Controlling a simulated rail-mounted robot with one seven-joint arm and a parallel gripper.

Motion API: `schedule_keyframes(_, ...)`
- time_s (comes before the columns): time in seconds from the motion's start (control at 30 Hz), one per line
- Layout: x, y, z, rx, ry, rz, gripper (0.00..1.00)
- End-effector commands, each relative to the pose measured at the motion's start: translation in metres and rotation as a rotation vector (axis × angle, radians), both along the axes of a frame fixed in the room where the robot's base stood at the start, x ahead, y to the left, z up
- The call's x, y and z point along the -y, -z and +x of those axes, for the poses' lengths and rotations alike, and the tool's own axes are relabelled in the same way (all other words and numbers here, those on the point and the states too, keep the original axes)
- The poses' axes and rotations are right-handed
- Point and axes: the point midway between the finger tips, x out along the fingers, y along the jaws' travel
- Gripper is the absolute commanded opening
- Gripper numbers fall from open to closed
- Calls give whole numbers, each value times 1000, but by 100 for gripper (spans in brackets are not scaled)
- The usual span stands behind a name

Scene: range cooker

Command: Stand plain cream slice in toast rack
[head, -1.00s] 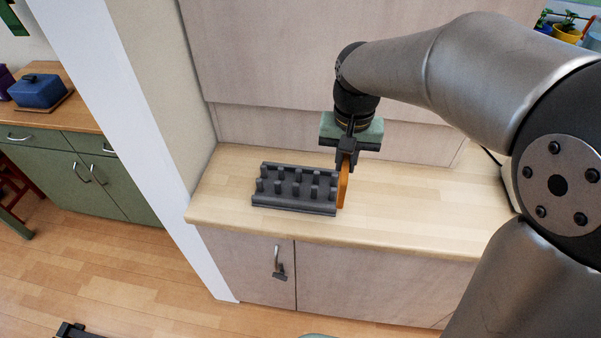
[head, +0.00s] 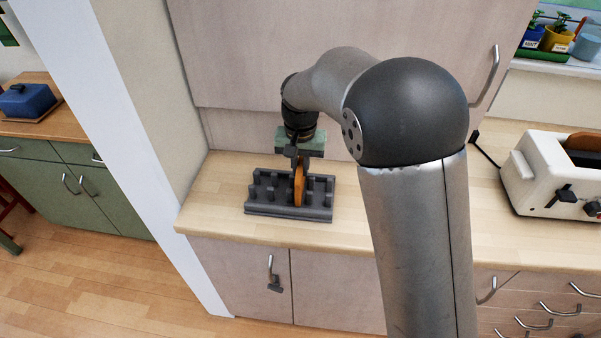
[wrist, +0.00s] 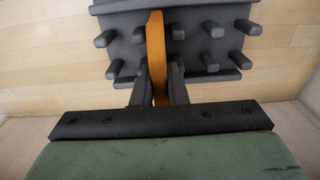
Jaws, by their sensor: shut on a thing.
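The slice (head: 299,189) shows its orange-brown edge and is upright, edge-on to the head camera. My gripper (head: 297,165) is shut on its upper part from above. The dark grey toast rack (head: 289,213) sits on the wooden counter, with rows of short posts. The slice stands among the posts near the rack's middle, slightly right. In the wrist view the slice (wrist: 156,48) runs between the posts of the rack (wrist: 206,75), with my fingers (wrist: 158,92) on both sides of it. I cannot tell whether its lower edge touches the rack's base. Its broad faces are mostly hidden.
A white toaster (head: 537,178) with a brown slice (head: 584,142) in its slot stands at the right. The counter (head: 345,215) around the rack is clear. A pale cabinet panel (head: 260,60) rises behind, and a wall edge (head: 130,130) bounds the left.

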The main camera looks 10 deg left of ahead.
Motion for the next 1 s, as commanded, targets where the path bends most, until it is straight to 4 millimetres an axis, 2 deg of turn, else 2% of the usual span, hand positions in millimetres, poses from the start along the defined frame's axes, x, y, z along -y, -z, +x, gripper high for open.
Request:
schedule_keyframes(0.03,0,12,0,0,0,0,0)
schedule_keyframes(0.07,0,14,0,0,0,0,0)
schedule_keyframes(0.3,0,11,0,2,0,1,0)
schedule_keyframes(0.47,0,16,0,1,0,0,0)
schedule_keyframes(0.5,0,16,0,2,0,1,16)
schedule_keyframes(0.57,0,15,0,2,0,1,32)
schedule_keyframes(0.6,0,15,0,2,0,1,35)
schedule_keyframes(0.87,0,13,0,2,0,1,35)
schedule_keyframes(1.0,0,3,1,5,0,2,35)
